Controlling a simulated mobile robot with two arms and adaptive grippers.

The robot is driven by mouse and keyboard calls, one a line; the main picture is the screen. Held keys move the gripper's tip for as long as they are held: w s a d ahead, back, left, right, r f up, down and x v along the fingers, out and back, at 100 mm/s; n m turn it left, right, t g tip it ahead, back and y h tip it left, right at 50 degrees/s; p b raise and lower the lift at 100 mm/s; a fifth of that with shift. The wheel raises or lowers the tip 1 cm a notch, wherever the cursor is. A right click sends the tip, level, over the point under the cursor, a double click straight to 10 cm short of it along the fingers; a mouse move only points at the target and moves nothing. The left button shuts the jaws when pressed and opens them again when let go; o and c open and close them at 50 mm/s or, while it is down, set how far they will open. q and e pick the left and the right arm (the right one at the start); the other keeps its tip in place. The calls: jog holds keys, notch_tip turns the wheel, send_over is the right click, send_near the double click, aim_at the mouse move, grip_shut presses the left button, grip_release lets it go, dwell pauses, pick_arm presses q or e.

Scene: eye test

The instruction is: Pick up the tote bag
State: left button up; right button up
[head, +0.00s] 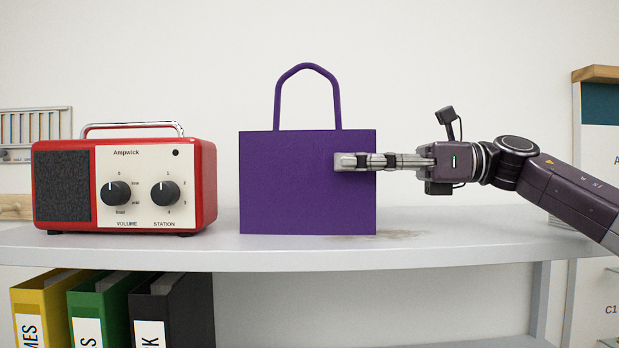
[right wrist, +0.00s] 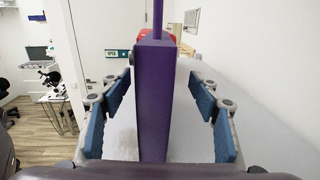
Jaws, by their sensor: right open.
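The purple tote bag (head: 290,190) stands upright on the light grey shelf (head: 450,238), with its looped handle (head: 279,100) sticking up. My right gripper (head: 350,161) reaches in from the right at the bag's right side, with one finger in front of the bag and the other hidden behind it. In the right wrist view the bag (right wrist: 153,100) shows edge-on between the two blue-padded fingers of the right gripper (right wrist: 160,92). The fingers are open, with a gap on each side of the bag. My left gripper is in neither view.
A red radio (head: 205,185) stands on the shelf left of the bag, a small gap apart. Binders in yellow (head: 32,300), green (head: 88,290) and black (head: 190,300) stand below. The shelf right of the bag is clear under my arm.

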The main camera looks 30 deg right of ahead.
aim_at(307, 156)
jog(key=a, duration=0.1)
jog(key=w+a+r+p, duration=0.1)
jog(key=a+p, duration=0.1)
jog(key=a, duration=0.1)
jog(key=shift+w+r, duration=0.15)
jog(key=shift+r, duration=0.1)
jog(key=shift+w+a+p, duration=0.6)
jog(key=shift+w+p, duration=0.2)
jog(key=shift+w, duration=0.05)
jog(key=shift+w+a+f, duration=0.15)
jog(key=shift+w, duration=0.15)
jog(key=shift+w+f, duration=0.1)
jog(key=shift+w, duration=0.05)
jog(key=shift+a, duration=0.2)
jog(key=shift+c, duration=0.7)
jog(key=c, duration=1.3)
